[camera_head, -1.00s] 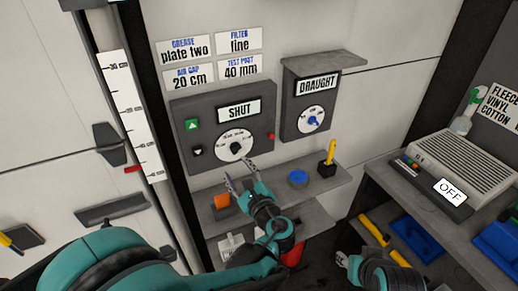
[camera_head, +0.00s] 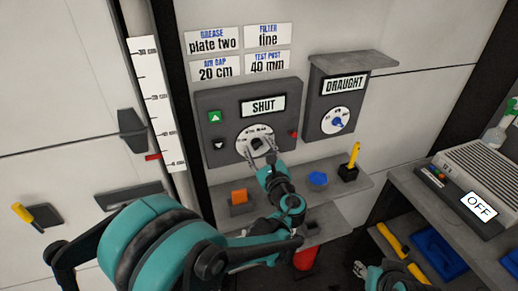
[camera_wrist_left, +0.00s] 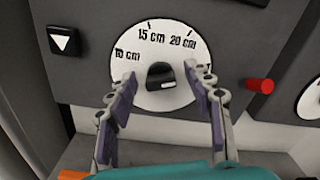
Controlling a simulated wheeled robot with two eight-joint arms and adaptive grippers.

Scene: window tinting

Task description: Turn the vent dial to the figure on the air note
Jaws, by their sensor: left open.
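The air gap note (camera_head: 216,70) reads "20 cm". The vent dial (camera_head: 258,129) is a white face on the dark panel with the "SHUT" display. In the left wrist view the dial (camera_wrist_left: 150,50) shows 10 cm, 15 cm and 20 cm; its lower part is partly hidden.
A green up button (camera_head: 214,117), a down button (camera_head: 219,144) and a red peg (camera_head: 294,134) flank the dial. A "DRAUGHT" box with its own dial (camera_head: 336,120) is to the right. A shelf below holds an orange block (camera_head: 239,196) and a blue piece (camera_head: 318,179).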

